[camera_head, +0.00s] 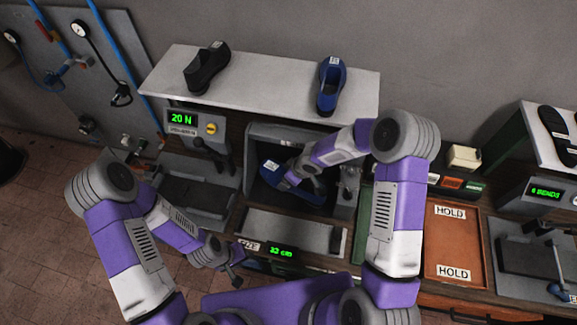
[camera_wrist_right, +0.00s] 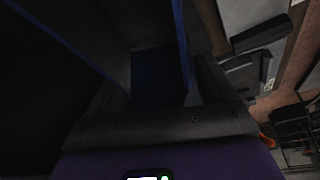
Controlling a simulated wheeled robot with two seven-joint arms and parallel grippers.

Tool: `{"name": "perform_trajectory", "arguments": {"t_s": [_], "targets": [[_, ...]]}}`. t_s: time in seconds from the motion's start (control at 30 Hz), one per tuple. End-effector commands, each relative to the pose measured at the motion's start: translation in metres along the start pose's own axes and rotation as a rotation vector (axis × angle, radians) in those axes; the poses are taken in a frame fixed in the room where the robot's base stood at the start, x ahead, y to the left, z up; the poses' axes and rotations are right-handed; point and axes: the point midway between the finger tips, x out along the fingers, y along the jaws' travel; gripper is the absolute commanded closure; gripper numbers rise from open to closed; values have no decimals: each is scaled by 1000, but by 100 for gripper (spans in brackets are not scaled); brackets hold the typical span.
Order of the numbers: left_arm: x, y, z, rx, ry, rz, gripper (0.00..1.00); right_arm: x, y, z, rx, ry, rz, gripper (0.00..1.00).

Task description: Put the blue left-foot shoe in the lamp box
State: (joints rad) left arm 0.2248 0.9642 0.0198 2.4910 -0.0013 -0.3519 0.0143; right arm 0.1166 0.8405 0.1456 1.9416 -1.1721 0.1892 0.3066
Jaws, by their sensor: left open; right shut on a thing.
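A blue shoe (camera_head: 268,178) with a white label is in the mouth of the dark open-fronted box (camera_head: 262,131) at the middle of the bench. My right gripper (camera_head: 290,184) reaches into this box and is shut on the shoe. The shoe's far parts are hidden by the gripper and shadow. In the right wrist view blue shoe material (camera_wrist_right: 160,75) fills the dim middle. A second blue shoe (camera_head: 327,99) with a label stands on the upper shelf. I cannot tell which foot either is for. My left gripper (camera_head: 235,275) is open and empty in front of the bench.
A black shoe (camera_head: 205,75) stands on the upper white shelf (camera_head: 270,87). A pale plate (camera_head: 285,230) and a "22 cm" display (camera_head: 281,252) lie before the box. A "20 N" press (camera_head: 183,120) is left. A brown HOLD tray (camera_head: 452,240) at right is empty.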

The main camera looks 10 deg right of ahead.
Motion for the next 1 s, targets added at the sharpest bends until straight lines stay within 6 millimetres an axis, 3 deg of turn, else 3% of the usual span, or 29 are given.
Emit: {"name": "perform_trajectory", "arguments": {"t_s": [0.5, 1.0], "targets": [[40, -15, -2, 0, 0, 0, 57, 50, 0, 20, -1, 1, 0, 70], [48, -18, -2, 0, 0, 0, 57, 60, 0, 24, 0, 2, 1, 70]]}}
